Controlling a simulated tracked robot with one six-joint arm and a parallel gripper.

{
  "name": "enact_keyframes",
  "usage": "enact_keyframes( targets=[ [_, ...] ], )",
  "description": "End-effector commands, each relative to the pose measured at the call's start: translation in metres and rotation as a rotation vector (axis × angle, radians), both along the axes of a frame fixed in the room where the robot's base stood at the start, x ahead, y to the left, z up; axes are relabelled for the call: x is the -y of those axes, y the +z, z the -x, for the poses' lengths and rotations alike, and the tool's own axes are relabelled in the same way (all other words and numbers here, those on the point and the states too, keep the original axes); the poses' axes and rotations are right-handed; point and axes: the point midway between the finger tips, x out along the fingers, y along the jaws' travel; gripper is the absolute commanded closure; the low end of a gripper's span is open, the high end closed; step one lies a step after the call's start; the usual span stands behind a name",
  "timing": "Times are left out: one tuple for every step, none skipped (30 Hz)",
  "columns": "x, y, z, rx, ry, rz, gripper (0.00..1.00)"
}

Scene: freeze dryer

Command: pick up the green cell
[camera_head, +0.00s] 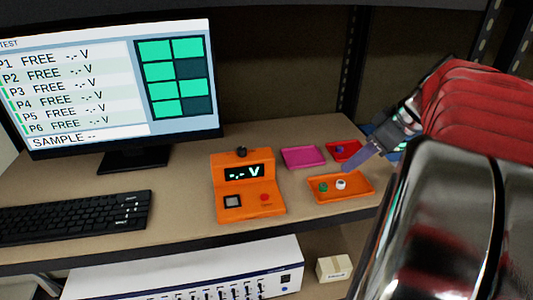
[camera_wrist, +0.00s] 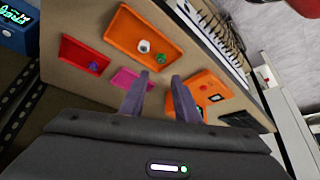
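The small green cell (camera_head: 323,188) sits in the orange tray (camera_head: 359,190), to the left of a white cell (camera_head: 341,185). In the wrist view the green cell (camera_wrist: 161,58) lies near the tray's near edge, just beyond my fingertips, with the white cell (camera_wrist: 144,46) farther off. My gripper (camera_head: 347,170) is above the back of the orange tray in the head view, reaching down from the right. In the wrist view my gripper (camera_wrist: 158,76) has its two purple-grey fingers apart, with nothing between them.
A magenta tray (camera_head: 303,157) and a red tray (camera_head: 335,157) with a purple piece (camera_head: 340,150) lie behind the orange tray. An orange tester (camera_head: 235,206) with a display stands to the left. A monitor (camera_head: 90,130) and keyboard (camera_head: 75,217) are farther left.

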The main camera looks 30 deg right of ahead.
Motion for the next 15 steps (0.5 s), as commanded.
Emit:
enact_keyframes(
  targets=[
    [-0.002,-0.007,-0.003,-0.002,0.002,-0.003,0.71],
    [-0.003,-0.011,-0.006,-0.002,0.002,-0.003,0.71],
    [-0.004,-0.016,-0.009,-0.002,0.003,-0.003,0.71],
    [-0.005,-0.021,-0.011,-0.002,0.003,-0.003,0.71],
    [-0.005,-0.024,-0.013,-0.002,0.003,-0.003,0.71],
    [-0.006,-0.030,-0.016,-0.001,0.003,-0.003,0.71],
    [-0.007,-0.034,-0.018,-0.001,0.003,-0.003,0.71],
    [-0.008,-0.038,-0.021,-0.002,0.004,-0.002,0.71],
    [-0.009,-0.043,-0.024,-0.002,0.004,-0.003,0.71],
    [-0.009,-0.047,-0.026,-0.001,0.004,-0.002,0.71],
    [-0.010,-0.051,-0.028,-0.001,0.003,-0.003,0.71],
    [-0.011,-0.055,-0.030,-0.001,0.003,-0.003,0.71],
    [-0.011,-0.057,-0.032,0.000,0.003,-0.002,0.71],
    [-0.012,-0.060,-0.033,0.000,0.003,-0.002,0.71],
    [-0.012,-0.062,-0.034,0.000,0.003,-0.002,0.71]
  ],
)
